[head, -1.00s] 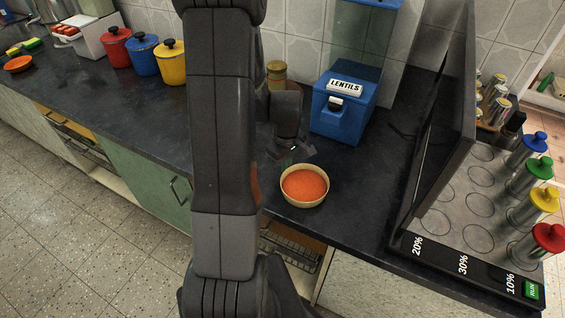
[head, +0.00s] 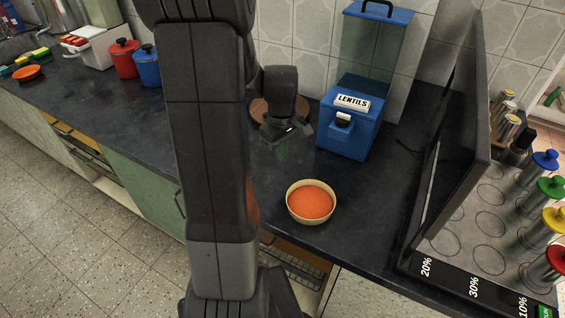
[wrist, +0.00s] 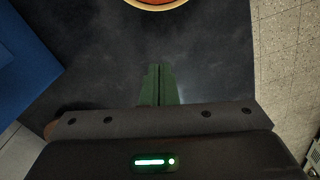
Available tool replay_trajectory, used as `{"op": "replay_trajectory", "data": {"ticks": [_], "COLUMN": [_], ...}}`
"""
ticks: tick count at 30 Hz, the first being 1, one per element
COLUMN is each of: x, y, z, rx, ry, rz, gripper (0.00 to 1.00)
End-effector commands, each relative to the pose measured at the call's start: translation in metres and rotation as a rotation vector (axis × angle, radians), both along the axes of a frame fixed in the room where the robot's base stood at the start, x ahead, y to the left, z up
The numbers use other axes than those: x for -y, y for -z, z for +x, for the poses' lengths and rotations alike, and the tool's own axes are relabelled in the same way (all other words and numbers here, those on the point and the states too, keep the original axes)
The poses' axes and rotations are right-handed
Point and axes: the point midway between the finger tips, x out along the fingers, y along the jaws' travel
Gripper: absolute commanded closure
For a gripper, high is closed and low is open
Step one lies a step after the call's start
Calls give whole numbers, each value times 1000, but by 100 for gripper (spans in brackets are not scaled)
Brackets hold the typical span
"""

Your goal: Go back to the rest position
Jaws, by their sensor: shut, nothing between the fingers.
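My gripper (head: 281,150) hangs above the dark counter, to the upper left of a bowl of orange lentils (head: 311,202) in the head view. In the wrist view its green fingers (wrist: 159,84) are together with nothing between them. The bowl's rim (wrist: 155,7) shows at the top edge of the wrist view, apart from the fingers. My arm covers part of the counter in the head view.
A blue lentils dispenser (head: 349,130) stands behind the bowl. At right is a rack (head: 455,240) with an upright dark panel and steel tumblers with coloured lids (head: 551,188). Red (head: 123,60) and blue (head: 146,68) canisters stand at left. Counter around the bowl is clear.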

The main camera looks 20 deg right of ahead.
Motion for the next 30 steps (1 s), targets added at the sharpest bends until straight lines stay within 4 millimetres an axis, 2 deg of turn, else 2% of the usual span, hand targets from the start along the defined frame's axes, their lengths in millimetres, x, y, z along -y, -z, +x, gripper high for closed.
{"op": "replay_trajectory", "data": {"ticks": [6, 17, 23, 30], "x": [0, 0, 0, 0], "y": [-13, -12, 9, 52], "z": [0, 0, -1, -1], "rx": [0, -1, -5, -5], "ry": [0, 0, 0, 0], "rz": [1, 1, 2, 2], "gripper": [100, 100, 100, 100]}}
